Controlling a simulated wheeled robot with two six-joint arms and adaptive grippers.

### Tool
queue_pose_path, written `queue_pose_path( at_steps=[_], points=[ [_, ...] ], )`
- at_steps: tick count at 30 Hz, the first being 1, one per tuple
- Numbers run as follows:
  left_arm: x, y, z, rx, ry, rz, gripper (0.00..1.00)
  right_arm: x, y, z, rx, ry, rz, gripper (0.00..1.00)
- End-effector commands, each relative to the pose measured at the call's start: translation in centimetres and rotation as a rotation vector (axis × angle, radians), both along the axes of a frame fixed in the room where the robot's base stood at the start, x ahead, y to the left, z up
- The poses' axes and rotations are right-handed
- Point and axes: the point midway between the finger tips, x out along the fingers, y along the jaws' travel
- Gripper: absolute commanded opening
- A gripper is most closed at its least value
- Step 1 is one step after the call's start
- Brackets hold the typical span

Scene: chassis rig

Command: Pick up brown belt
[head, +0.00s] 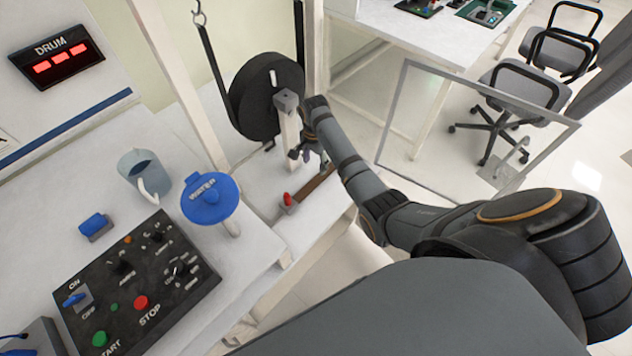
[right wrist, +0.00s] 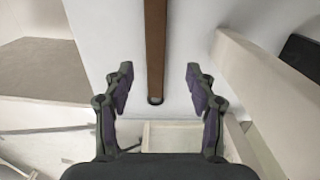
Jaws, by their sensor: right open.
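The brown belt (right wrist: 155,45) is a flat strip in the right wrist view, lying on a white surface, its near end rounded and dark. My right gripper (right wrist: 155,85) is open, with one finger on each side of the belt's near end and clear space between. In the head view the brown belt (head: 318,184) lies on the white bench beside a red-topped piece. My right gripper (head: 308,152) is above the belt there, partly hidden by a post and my arm. My left gripper is not in view.
A black drum (head: 266,95) and an upright post (head: 288,120) stand close to my right gripper. A framed clear panel (head: 455,130) stands right of my arm.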

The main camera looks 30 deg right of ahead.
Motion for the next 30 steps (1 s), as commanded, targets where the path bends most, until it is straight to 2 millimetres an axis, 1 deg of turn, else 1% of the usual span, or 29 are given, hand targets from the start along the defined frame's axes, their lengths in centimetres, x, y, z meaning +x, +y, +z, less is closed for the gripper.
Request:
queue_pose_path(
  at_steps=[1, 4, 11, 16, 19, 22, 27, 28, 30],
  points=[
    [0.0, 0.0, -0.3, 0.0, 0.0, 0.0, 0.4, -0.1, 0.0, -1.1, 0.0, 0.002, 0.0, 0.57],
    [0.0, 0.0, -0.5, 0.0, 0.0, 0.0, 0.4, 0.0, 0.0, -2.4, 0.0, 0.001, 0.001, 0.57],
    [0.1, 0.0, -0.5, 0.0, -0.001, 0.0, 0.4, -0.2, 0.0, -3.3, 0.0, 0.0, 0.003, 0.57],
    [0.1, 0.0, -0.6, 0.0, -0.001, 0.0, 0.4, -1.0, 0.0, -6.2, -0.001, 0.002, 0.003, 0.57],
    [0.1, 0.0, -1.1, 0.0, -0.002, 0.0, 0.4, -0.9, 0.0, -7.6, -0.001, -0.001, 0.003, 0.57],
    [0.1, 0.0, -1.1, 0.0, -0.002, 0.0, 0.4, -0.9, 0.0, -8.1, 0.0, -0.002, 0.003, 0.57],
    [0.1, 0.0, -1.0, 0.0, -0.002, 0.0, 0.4, -0.9, 0.0, -8.1, 0.0, -0.002, 0.003, 0.57],
    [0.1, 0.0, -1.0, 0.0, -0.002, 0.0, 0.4, -0.9, 0.0, -8.1, 0.0, -0.002, 0.003, 0.55],
    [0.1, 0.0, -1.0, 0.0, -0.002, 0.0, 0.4, -0.9, 0.0, -8.1, 0.0, -0.002, 0.003, 0.46]
  ],
)
